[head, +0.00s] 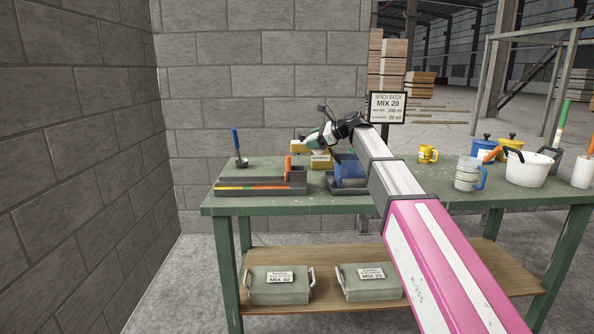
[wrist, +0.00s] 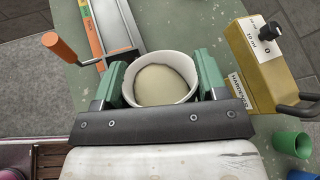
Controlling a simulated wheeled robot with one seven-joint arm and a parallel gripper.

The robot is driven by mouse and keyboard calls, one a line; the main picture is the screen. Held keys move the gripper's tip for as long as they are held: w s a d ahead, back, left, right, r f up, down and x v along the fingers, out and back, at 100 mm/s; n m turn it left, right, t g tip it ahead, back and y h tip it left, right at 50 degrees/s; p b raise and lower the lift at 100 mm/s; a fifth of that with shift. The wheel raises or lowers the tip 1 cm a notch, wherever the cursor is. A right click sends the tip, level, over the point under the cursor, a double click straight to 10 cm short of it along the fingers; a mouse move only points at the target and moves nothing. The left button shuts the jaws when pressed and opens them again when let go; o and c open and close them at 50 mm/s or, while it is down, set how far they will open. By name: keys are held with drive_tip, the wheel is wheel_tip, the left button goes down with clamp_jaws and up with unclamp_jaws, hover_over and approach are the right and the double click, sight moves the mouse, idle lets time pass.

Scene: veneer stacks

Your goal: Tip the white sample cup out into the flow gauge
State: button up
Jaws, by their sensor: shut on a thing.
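My gripper (wrist: 160,72) is shut on the white sample cup (wrist: 194,92), with one green finger on each side. The cup's mouth faces the wrist camera and a beige filling (wrist: 158,86) shows inside. In the head view my gripper (head: 322,138) is above the back of the green bench; the cup is small there and its tilt is unclear. The flow gauge (head: 232,190), a long grey tray with a coloured strip and an upright orange handle, lies left of my gripper on the bench. In the wrist view the gauge (wrist: 133,28) runs beside and beyond the cup, partly hidden by it.
A blue object (head: 350,168) sits in a dark tray under my arm. Mugs and a white bucket (head: 528,170) crowd the bench's right side. A block wall stands behind.

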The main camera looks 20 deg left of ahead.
drive_tip(key=shift+s+a+f+h, duration=0.3)
drive_tip(key=shift+a+h, duration=0.1)
drive_tip(key=shift+a, duration=0.05)
drive_tip(key=shift+f+n, duration=0.3)
drive_tip(key=shift+s+a+f+n+t+h, duration=0.15)
drive_tip(key=shift+f+h, duration=0.15)
drive_tip(key=shift+f, duration=0.2)
drive_tip(key=shift+s+a+f+n+t+h, duration=0.15)
drive_tip(key=shift+f+h, duration=0.15)
drive_tip(key=shift+f, duration=0.15)
drive_tip(key=shift+a+f+n+t+h+p, duration=0.1)
drive_tip(key=shift+f+n+t+h+p, duration=0.2)
drive_tip(key=shift+f+h, duration=0.3)
idle(0.9)
drive_tip(key=shift+s+a+r+n+t+h, duration=0.1)
drive_tip(key=shift+n+t+h, duration=0.1)
drive_tip(key=shift+h, duration=0.15)
drive_tip(key=shift+a+r+n+t+h, duration=0.1)
drive_tip(key=shift+t+h, duration=0.1)
drive_tip(key=shift+h, duration=0.15)
idle(0.7)
drive_tip(key=shift+s+a+f+n+t+h+p, duration=0.15)
drive_tip(key=shift+f+n+t+h+p, duration=0.2)
drive_tip(key=shift+f+h, duration=0.3)
idle(0.7)
drive_tip(key=shift+s+a+r+n+t+h, duration=0.15)
drive_tip(key=shift+s+a+n+t+h, duration=0.15)
drive_tip(key=shift+a+h, duration=0.3)
idle(0.6)
